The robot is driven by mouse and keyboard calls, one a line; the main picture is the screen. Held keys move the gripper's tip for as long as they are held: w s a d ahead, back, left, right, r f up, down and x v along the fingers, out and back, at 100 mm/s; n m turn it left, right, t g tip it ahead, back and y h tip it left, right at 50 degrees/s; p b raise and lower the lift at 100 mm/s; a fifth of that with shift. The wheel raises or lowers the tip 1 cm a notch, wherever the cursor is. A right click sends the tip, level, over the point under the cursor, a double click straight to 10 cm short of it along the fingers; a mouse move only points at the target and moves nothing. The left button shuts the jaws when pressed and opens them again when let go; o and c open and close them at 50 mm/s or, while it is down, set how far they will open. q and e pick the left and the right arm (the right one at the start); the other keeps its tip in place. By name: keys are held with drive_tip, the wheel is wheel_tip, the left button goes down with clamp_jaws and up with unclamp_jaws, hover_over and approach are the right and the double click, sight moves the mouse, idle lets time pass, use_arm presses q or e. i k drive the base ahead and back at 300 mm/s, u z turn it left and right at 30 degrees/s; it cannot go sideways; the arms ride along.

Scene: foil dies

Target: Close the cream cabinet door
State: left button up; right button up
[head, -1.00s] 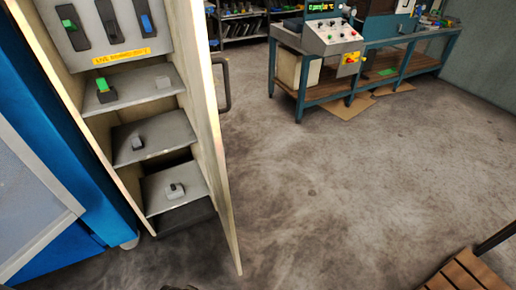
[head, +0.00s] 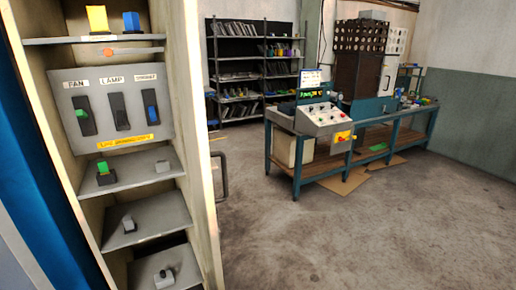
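The cream cabinet (head: 64,170) stands open at the left of the head view. Its cream door (head: 196,140) is swung out toward me on the cabinet's right side and shows nearly edge-on. A dark bar handle (head: 222,175) is on the door's outer face, on the right. Inside are shelves and a grey switch panel (head: 112,107) with FAN and LAMP labels. Neither of my grippers shows in the head view.
A blue surface (head: 40,160) borders the cabinet on the left. A teal workbench (head: 292,150) with a control box (head: 322,117) stands further back, and a dark shelf rack (head: 250,50) is behind. The concrete floor (head: 350,240) right of the door is clear.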

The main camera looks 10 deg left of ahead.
sight(183, 15)
drive_tip(key=u, duration=1.3)
drive_tip(key=k, duration=0.35)
drive_tip(key=z, duration=1.15)
